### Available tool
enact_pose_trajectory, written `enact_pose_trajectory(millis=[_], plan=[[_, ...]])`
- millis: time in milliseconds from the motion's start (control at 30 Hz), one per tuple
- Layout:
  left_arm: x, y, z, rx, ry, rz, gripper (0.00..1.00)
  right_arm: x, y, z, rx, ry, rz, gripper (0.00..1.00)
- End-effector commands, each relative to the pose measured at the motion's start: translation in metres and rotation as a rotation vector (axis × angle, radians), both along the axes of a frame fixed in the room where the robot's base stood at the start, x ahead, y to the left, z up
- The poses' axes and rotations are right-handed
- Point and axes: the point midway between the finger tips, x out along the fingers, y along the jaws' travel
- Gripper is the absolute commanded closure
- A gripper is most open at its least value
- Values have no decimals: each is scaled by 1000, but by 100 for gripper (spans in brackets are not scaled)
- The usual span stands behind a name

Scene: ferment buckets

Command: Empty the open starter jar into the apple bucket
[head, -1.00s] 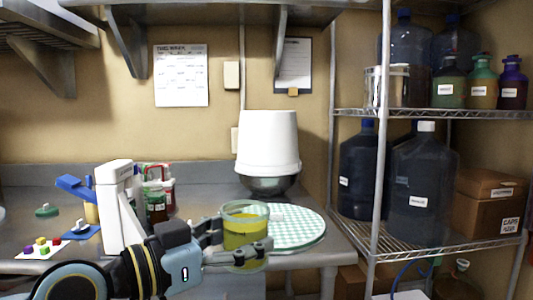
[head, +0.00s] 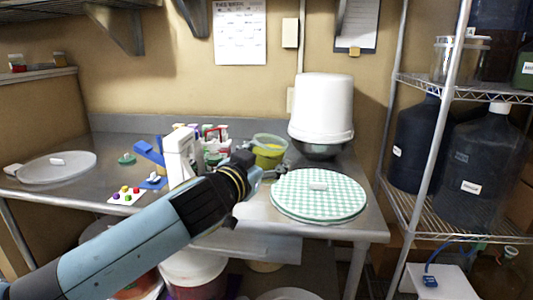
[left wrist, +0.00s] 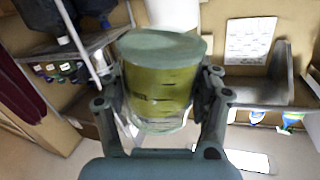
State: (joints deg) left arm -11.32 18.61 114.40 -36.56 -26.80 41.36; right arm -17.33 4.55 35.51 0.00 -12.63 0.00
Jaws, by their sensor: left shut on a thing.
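My left gripper (head: 268,172) is shut on the starter jar (head: 269,155), a clear jar with yellow contents, above the metal table. Below the table's front edge stand a bucket (head: 190,268) with reddish contents and another bucket (head: 135,288), partly hidden by my left arm. I cannot tell which is the apple bucket. My right gripper is not in view.
A large pale lid (head: 58,168) lies at the left. A wire rack (head: 440,85) stands at the right.

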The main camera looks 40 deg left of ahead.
Motion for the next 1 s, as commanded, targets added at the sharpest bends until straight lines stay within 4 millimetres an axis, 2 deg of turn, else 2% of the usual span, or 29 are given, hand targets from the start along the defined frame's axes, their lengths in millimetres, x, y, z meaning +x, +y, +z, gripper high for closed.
enact_pose_trajectory(millis=[100, 1000], plan=[[0, 0, -14, 7, 2, -1, 85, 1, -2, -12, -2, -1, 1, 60], [-1, 1, -103, 56, 32, -4, 85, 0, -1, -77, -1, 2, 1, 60]])
